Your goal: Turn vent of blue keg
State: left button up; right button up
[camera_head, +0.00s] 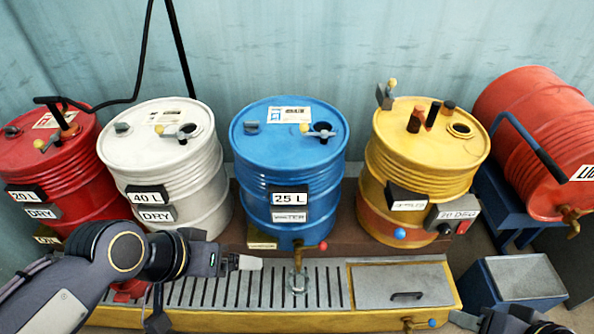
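The blue keg (278,170) stands upright in the middle of the row, labelled 25 L. A small grey block (252,127) sits at the lid's left; I cannot tell for certain which fitting is the vent. My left gripper (250,263) is in front of and below the keg, apart from the lid, its fingers seen side-on. My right gripper (464,320) is at the bottom edge, partly cut off, far from the keg.
A white keg (165,150) and a red keg (65,190) stand left, a yellow keg (425,165) right. A red drum (540,130) lies on a blue stand. A slotted drip tray (215,292) is below a brass tap (298,256). Space above the blue lid is clear.

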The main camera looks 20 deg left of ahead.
aim_at(250, 125)
jog(key=i+j+u, duration=0.1)
jog(key=j+u, duration=0.2)
jog(key=u, duration=0.15)
jog(key=i+j+u, duration=0.15)
jog(key=u, duration=0.35)
jog(key=i+j+u, duration=0.15)
jog(key=j+u, duration=0.15)
jog(key=u, duration=0.15)
